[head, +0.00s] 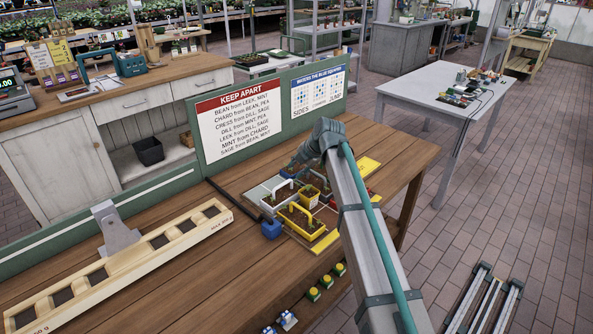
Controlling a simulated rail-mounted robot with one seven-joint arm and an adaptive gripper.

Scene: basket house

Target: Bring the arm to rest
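My arm (365,225) reaches up from the lower right over the wooden bench (225,275) and bends down at its far end. The end of the arm, with my gripper (299,160), is small and dark above the back of a planter tray (262,190). The fingers cannot be made out, and whether they hold anything is not clear. The tray holds several soil-filled planters, among them a yellow-handled one (300,220) and a small yellow pot (309,197). My arm hides part of the tray's right side.
A long wooden rack (120,268) with dark square cells lies at left. A green board with a KEEP APART sign (235,125) stands along the back.

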